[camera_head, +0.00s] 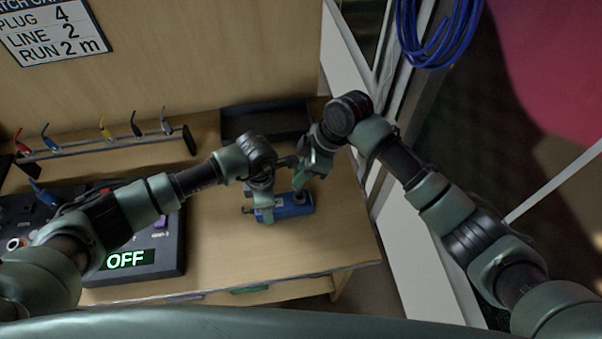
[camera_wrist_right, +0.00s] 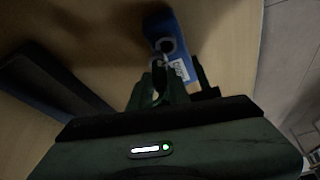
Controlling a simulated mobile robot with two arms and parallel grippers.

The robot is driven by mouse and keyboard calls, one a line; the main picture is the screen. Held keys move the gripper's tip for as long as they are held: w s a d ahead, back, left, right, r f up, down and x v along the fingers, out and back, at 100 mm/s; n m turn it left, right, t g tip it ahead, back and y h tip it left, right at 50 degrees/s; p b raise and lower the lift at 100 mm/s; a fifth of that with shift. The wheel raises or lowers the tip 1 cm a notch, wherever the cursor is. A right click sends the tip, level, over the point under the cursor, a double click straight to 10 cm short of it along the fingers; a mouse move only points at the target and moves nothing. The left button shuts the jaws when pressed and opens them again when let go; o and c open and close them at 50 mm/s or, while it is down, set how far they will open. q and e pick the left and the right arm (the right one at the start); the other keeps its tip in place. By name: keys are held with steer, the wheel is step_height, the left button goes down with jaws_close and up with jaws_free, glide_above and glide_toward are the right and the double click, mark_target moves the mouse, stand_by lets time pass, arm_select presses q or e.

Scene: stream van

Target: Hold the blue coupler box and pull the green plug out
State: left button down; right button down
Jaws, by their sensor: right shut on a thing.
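The blue coupler box (camera_head: 294,211) lies on the wooden desk top below my two grippers. It also shows in the right wrist view (camera_wrist_right: 157,24), with a grey ring and a white label on it. My left gripper (camera_head: 264,207) is at the box's left part and hides some of it; its jaw gap is not clear. My right gripper (camera_head: 301,184) is low over the box's right part, beside a dark round part. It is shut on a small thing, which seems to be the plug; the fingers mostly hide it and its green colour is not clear.
A black tray (camera_head: 265,120) stands behind the grippers. A rack (camera_head: 110,145) with several coloured cable ends is at the back left. A dark console with a lit OFF display (camera_head: 127,259) is under my left arm.

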arm_select(q)
steer(key=shift+w+a, duration=0.15)
arm_select(e)
steer(key=shift+s+r, duration=0.1)
steer(key=shift+r, duration=0.15)
steer(key=shift+r, duration=0.1)
steer(key=shift+r, duration=1.35)
arm_select(q)
steer(key=shift+c, duration=2.4)
jaws_free()
steer(key=shift+r, duration=0.1)
